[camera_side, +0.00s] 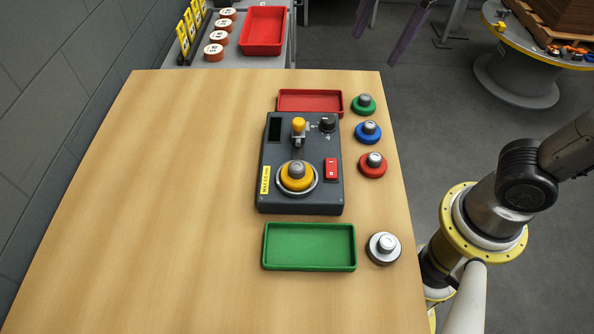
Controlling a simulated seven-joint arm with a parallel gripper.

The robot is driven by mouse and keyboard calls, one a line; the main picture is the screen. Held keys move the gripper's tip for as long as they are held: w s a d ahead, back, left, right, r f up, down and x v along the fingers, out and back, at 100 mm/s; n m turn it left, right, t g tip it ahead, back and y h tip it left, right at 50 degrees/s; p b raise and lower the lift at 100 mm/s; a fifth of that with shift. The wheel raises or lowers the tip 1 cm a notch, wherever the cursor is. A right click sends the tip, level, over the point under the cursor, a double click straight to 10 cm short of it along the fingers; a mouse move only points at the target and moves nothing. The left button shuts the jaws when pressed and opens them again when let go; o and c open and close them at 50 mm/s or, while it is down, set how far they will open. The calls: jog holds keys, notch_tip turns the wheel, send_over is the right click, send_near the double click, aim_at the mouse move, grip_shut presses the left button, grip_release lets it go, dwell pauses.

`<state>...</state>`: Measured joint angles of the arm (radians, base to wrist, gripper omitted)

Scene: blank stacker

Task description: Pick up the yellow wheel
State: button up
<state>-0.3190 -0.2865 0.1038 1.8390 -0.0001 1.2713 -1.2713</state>
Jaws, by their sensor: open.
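The yellow wheel (297,183) has a grey knob on top. It sits on a round silver seat on the front part of a dark control box (300,208), which stands on the wooden table. My gripper is not in view. Only links of my arm show at the right edge, beyond the table's right side, and they are apart from the yellow wheel.
Green (364,105), blue (368,133), red (373,166) and white (383,249) wheels stand along the table's right side. A red tray (339,104) lies behind the box, a green tray (310,248) in front. The box carries a yellow-topped lever (298,125). The table's left is clear.

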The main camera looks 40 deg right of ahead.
jog(key=w+a+f+n+g, duration=0.1)
jog(key=w+a+f+n, duration=0.2)
jog(key=a, duration=0.5)
jog(key=n+g, duration=0.1)
jog(key=n, duration=0.2)
send_near(297, 167)
jog(key=f, duration=0.3)
jog(key=shift+w+a+f+h, duration=0.2)
jog(key=shift+w+a+h, duration=0.1)
jog(key=shift+w+h, duration=0.1)
jog(key=shift+s+f, duration=0.15)
jog(key=shift+f, duration=1.15)
jog(key=shift+s+f, duration=0.15)
jog(key=shift+f, duration=1.2)
jog(key=shift+c, duration=0.3)
grip_shut()
